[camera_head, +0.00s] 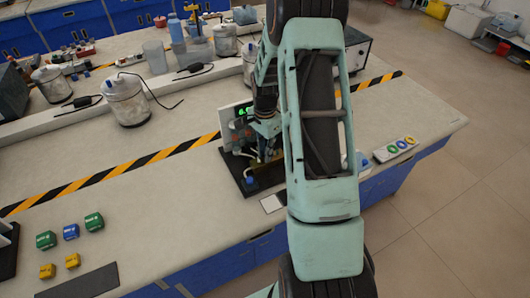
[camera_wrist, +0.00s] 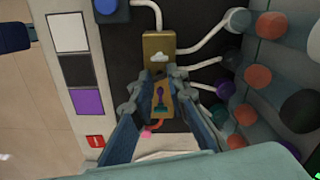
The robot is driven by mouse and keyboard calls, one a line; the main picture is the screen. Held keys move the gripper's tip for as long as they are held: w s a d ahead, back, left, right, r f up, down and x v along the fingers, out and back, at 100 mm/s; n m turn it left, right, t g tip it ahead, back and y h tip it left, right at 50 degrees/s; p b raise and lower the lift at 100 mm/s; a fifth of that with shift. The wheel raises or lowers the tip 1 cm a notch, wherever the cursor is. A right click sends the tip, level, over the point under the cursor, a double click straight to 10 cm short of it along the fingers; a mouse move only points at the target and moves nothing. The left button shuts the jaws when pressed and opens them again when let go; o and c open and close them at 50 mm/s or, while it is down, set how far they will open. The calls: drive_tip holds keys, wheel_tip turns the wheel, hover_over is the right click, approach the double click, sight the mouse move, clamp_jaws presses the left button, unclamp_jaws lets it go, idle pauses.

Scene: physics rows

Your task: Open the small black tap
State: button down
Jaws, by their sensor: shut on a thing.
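My gripper (camera_wrist: 159,76) points at a dark apparatus board and is shut, its two fingers converging at the lower edge of a brass-coloured block (camera_wrist: 172,46) with a white cloud mark. A small dark part sits between the fingertips; it appears to be the small black tap, but the fingertips hide most of it. Below it, between the fingers, shows a yellow-brown piece (camera_wrist: 161,103) with purple and teal marks. In the head view, my gripper (camera_head: 264,134) is at the apparatus on its black base (camera_head: 268,180), partly covered by my arm; the tap cannot be made out there.
Round orange and dark knobs (camera_wrist: 272,24) stand close on the right in the wrist view, with white tubes (camera_wrist: 205,38) leading toward them. A blue cap (camera_wrist: 106,6) is at upper left. On the bench, small coloured boxes (camera_head: 94,222) lie left, a tray (camera_head: 394,149) right.

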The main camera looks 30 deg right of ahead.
drive_tip(key=shift+n+b, duration=0.45)
drive_tip(key=shift+n, duration=0.35)
drive_tip(key=c, duration=1.9)
unclamp_jaws()
drive_tip(key=shift+r, duration=0.1)
wheel_tip(320, 180, up, 12)
drive_tip(key=shift+f, duration=0.1)
